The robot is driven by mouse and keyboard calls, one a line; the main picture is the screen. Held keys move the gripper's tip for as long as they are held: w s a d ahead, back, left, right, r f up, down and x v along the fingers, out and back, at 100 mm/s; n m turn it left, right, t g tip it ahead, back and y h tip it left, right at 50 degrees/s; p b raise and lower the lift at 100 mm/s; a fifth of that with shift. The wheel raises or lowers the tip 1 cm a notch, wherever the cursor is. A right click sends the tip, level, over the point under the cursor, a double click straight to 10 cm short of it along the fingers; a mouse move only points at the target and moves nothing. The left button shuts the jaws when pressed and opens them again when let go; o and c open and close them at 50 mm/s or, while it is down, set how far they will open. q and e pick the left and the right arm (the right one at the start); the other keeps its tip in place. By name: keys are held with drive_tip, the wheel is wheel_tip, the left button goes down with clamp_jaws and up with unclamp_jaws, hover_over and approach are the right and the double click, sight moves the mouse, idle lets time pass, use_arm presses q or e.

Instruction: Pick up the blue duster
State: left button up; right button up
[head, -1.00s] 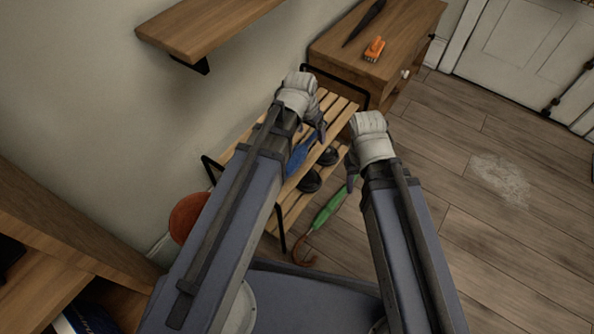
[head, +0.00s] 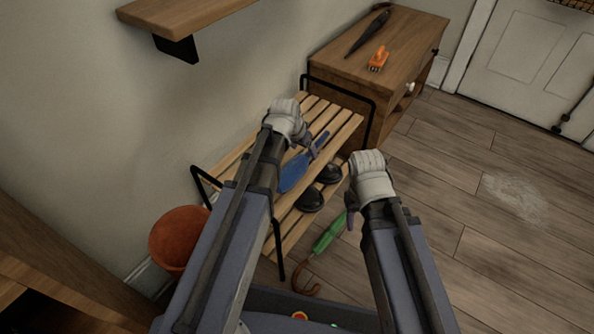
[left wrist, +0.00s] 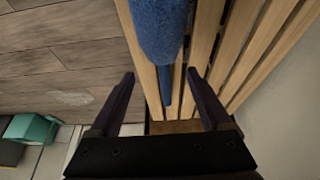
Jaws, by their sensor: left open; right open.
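The blue duster (head: 295,172) lies on the top slats of the wooden rack, its narrow handle pointing up and to the right. In the left wrist view its fluffy head (left wrist: 160,32) is at the top, and the thin handle extends down between the fingers. My left gripper (head: 308,148) is over the rack by the duster's handle. Its two fingers (left wrist: 161,82) are open on either side of the handle, and I see no grip on it. My right gripper (head: 352,208) is beside the rack's right edge, open and empty.
The slatted rack (head: 335,119) has black metal end frames and dark shoes (head: 311,200) on its lower shelf. A green umbrella (head: 328,234) leans at its front. A terracotta pot (head: 176,238) stands left. A wooden cabinet (head: 340,62) holds an orange brush (head: 378,59). Floor at right is open.

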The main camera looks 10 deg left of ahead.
sight(304, 155)
use_arm(q)
drive_tip(key=shift+a+b+x, duration=0.15)
drive_tip(key=shift+b+x, duration=1.2)
drive_tip(key=shift+x, duration=0.25)
drive_tip(key=shift+a+b+x, duration=0.2)
drive_tip(key=shift+b+x, duration=1.15)
drive_tip(key=shift+x, duration=0.3)
drive_tip(key=shift+s, duration=0.1)
drive_tip(key=shift+c, duration=0.2)
clamp_jaws()
